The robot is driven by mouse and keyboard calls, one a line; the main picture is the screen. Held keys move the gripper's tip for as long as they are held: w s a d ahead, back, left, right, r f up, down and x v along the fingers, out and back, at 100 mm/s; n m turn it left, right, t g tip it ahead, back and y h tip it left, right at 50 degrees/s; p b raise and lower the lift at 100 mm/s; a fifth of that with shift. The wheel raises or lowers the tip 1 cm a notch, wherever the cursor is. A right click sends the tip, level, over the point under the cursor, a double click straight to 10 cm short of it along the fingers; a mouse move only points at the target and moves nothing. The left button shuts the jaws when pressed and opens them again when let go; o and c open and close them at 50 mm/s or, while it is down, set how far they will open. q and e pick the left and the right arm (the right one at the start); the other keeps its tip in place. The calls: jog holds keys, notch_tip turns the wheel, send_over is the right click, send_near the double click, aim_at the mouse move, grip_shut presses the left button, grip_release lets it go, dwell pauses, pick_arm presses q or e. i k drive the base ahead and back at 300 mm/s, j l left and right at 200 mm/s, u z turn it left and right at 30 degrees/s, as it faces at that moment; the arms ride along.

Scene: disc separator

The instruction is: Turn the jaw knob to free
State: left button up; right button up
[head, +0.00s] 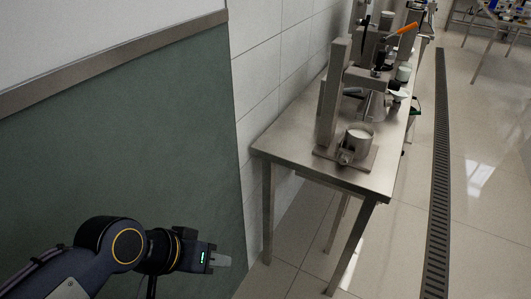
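A steel device with an upright column (332,100) stands on the near end of a metal table (285,142). At its foot, a round metal cup (359,140) with pale contents sits on a base plate (366,162). A small knob-like part (346,157) shows at the front of the cup; it looks like the jaw knob, but it is too small to tell how it is turned. My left gripper (224,260) is low and to the left of the table, well apart from the device. Its fingers are seen edge-on, so their opening is hidden. My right gripper is out of view.
More equipment stands farther back on the table, including an orange handle (402,34). A tiled wall (275,60) runs along the table's left side, and a dark green panel (120,150) fills the left. A floor drain (438,190) runs along the right, with open floor beside it.

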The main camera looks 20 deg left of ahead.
aim_at(344, 158)
jog(key=i+l+u, duration=0.15)
jog(key=u, duration=0.25)
jog(key=l+u, duration=0.4)
jog(key=i+l+u, duration=0.15)
jog(key=u, duration=0.25)
jog(key=l+u, duration=0.5)
jog(key=l, duration=0.45)
jog(key=k+l+u, duration=0.15)
jog(key=l, duration=0.35)
jog(key=l+u, duration=0.1)
jog(key=l, duration=0.45)
jog(key=k+l+u, duration=0.15)
jog(key=l, duration=0.4)
